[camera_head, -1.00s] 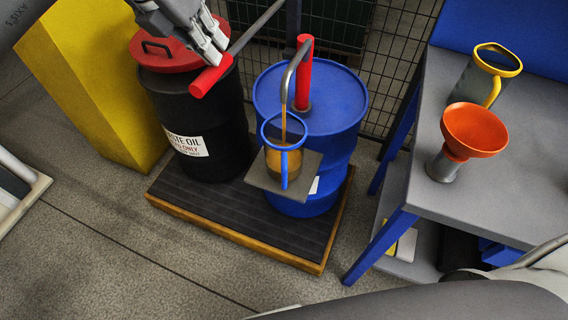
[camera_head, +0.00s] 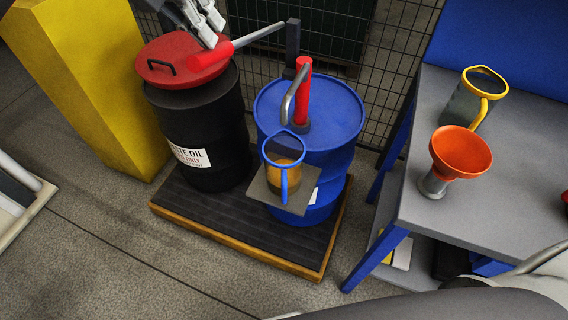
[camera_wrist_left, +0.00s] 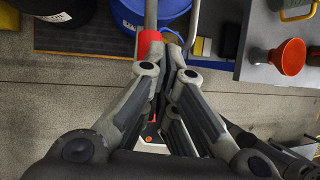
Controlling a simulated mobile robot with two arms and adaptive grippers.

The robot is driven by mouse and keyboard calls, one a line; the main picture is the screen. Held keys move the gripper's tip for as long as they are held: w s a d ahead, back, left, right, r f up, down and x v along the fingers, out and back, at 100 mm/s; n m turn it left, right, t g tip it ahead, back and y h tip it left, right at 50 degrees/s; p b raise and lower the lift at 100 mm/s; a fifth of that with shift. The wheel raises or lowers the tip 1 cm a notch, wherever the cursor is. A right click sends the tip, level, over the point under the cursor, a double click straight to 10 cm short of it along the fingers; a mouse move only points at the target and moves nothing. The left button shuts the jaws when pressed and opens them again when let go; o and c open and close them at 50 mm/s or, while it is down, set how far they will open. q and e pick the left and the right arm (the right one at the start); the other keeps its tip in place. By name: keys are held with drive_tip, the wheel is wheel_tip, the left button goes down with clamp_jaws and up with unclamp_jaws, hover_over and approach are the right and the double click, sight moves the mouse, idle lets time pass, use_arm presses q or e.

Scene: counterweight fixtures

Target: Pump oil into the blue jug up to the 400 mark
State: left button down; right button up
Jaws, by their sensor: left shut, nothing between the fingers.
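The blue jug (camera_head: 282,164) stands upright on a small grey plate (camera_head: 265,195) at the front of the blue drum (camera_head: 330,125). Amber oil shows in its lower part; I cannot read the marks. The pump's bent grey spout (camera_head: 290,95) hangs above it with no stream visible. The pump lever's red grip (camera_head: 208,57) is over the black drum's lid. My left gripper (camera_head: 212,38) is shut and empty, its fingertips at the grip, also seen beside the red grip in the left wrist view (camera_wrist_left: 165,42). I cannot tell whether they touch. My right gripper is not in view.
The black waste oil drum (camera_head: 205,125) with a red lid (camera_head: 182,60) stands left of the blue drum on a dark pallet (camera_head: 235,232). A grey table (camera_head: 480,215) at right carries an orange funnel (camera_head: 461,152) and a yellow-rimmed jug (camera_head: 468,98). A yellow cabinet (camera_head: 85,80) stands at left.

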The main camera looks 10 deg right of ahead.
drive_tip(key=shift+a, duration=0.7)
use_arm(q)
drive_tip(key=shift+f, duration=0.1)
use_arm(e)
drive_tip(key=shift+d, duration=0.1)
